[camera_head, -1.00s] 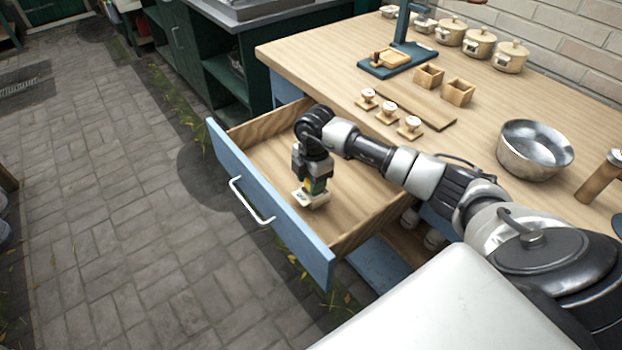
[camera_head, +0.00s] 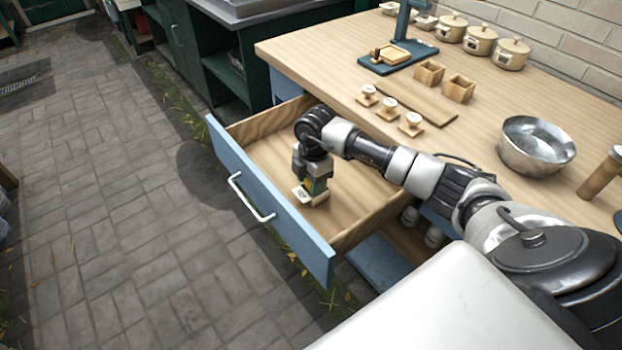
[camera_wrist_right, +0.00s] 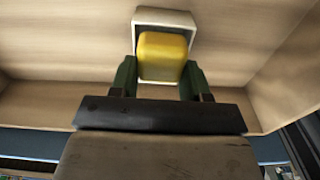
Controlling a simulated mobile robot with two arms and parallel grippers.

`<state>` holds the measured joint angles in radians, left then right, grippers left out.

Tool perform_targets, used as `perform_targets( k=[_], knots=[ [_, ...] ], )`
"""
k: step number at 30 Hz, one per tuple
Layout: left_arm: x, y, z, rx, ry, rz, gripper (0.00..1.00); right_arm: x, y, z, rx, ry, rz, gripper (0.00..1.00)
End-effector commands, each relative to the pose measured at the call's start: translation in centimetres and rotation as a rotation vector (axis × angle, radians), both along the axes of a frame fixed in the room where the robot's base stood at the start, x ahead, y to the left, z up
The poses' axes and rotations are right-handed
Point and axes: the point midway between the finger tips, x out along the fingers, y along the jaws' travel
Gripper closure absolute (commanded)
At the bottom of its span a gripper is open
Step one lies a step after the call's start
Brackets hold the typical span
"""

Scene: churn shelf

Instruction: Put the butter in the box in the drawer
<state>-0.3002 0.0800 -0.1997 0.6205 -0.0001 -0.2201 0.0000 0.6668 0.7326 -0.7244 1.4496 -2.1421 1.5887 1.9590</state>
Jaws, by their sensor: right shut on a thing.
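My right gripper (camera_head: 314,186) points down inside the open drawer (camera_head: 362,205) and is shut on the yellow butter (camera_wrist_right: 163,56). In the right wrist view the butter sits between the two dark green fingers, in front of a small white box (camera_wrist_right: 166,15). The box's rim shows above and beside the butter. In the head view the box (camera_head: 300,196) is on the drawer floor, directly under the gripper and partly covered by it. I cannot tell how deep the butter is in the box. My left gripper is not in view.
The drawer has a blue front with a white handle (camera_head: 250,197). The wooden worktop (camera_head: 330,65) holds a metal bowl (camera_head: 537,147), several stamps (camera_head: 388,108), small wooden boxes (camera_head: 458,88) and several lidded pots (camera_head: 480,43). The drawer floor around the box is bare.

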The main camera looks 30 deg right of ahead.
Motion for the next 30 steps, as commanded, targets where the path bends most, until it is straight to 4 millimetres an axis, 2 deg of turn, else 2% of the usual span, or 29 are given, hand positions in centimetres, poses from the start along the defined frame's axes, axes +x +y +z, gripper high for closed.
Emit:
perform_targets(
  k=[10, 30],
  knots=[
    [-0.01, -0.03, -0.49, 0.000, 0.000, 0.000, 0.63, -0.01, 0.02, -0.86, 0.000, 0.000, 0.000, 0.77],
    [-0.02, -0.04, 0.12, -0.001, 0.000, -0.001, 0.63, 0.00, 0.03, -0.59, 0.000, 0.000, 0.001, 0.77]
  ],
)
